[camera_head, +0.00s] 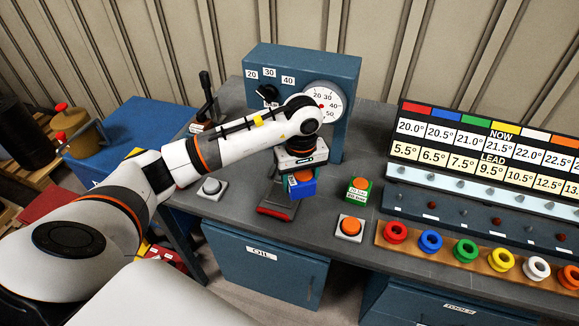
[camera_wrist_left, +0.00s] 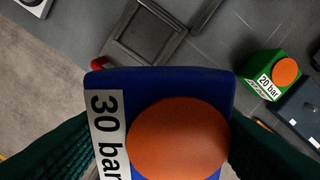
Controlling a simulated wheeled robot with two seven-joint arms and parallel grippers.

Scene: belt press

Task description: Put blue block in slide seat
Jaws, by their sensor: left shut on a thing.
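The blue block (camera_head: 301,188) has a round orange top and a white "30 bar" label; it fills the middle of the left wrist view (camera_wrist_left: 108,78). My left gripper (camera_head: 301,174) is shut on it, with a dark green finger pad on each side. The block is below my wrist, in front of the blue press. A dark slide with a red front edge (camera_head: 275,213) lies on the bench just below and left of the block. In the wrist view a dark square frame (camera_wrist_left: 122,42), apparently the seat, shows beyond the block. The block partly hides the slide. My right gripper is not in view.
A green "20 bar" block (camera_head: 358,190) stands to the right, near an orange button (camera_head: 350,227). A grey button (camera_head: 212,187) and a black lever (camera_head: 206,95) are at left. The blue press (camera_head: 340,120) with a dial stands behind. Coloured rings (camera_head: 430,240) line the right.

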